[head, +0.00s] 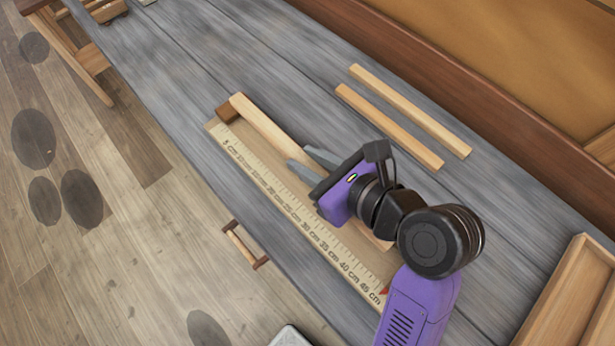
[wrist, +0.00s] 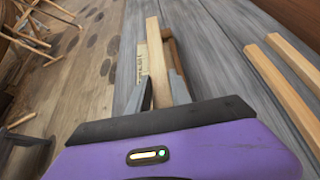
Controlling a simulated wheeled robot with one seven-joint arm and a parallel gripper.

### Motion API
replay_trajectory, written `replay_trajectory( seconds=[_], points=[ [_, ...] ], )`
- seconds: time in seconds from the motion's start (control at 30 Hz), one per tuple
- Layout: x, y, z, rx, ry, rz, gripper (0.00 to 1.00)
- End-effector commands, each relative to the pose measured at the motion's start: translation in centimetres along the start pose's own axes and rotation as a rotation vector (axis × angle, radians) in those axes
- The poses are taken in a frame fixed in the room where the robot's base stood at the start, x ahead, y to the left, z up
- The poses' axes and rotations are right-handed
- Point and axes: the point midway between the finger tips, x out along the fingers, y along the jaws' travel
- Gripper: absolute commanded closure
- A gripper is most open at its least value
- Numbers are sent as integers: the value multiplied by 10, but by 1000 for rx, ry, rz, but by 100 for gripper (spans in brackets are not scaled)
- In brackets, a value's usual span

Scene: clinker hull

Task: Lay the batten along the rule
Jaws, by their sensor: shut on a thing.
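The batten (head: 265,125) is a pale square wooden strip. My gripper (head: 313,162) is shut on it, with one grey finger on each side. In the wrist view the batten (wrist: 156,50) runs away from between the fingers (wrist: 160,95). The rule (head: 270,200) is a pale board with centimetre marks, and a red mark shows near its 45 end. The batten runs roughly parallel to the scale, on its far side. A brown block (head: 228,110) shows by the batten's far-left end. My wrist hides part of the batten, and I cannot tell whether it touches the board.
Two loose wooden strips (head: 410,108) (head: 388,126) lie on the grey bench (head: 290,70) behind my gripper. A wooden tray (head: 570,295) stands at the lower right. A brown raised edge (head: 440,80) runs along the bench's back.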

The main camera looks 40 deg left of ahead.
Motion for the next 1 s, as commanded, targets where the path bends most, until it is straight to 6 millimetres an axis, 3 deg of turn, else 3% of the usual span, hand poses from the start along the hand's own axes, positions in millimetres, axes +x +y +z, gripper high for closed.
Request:
replay_trajectory(
  seconds=[0.1, 0.37, 0.6, 1.0],
  points=[
    [9, 0, -18, 2, 1, 1, 100],
    [18, 0, -32, 0, -1, 1, 100],
    [33, 0, -61, 1, 0, 1, 100],
    [36, 0, -65, 0, -1, 0, 100]
  ],
)
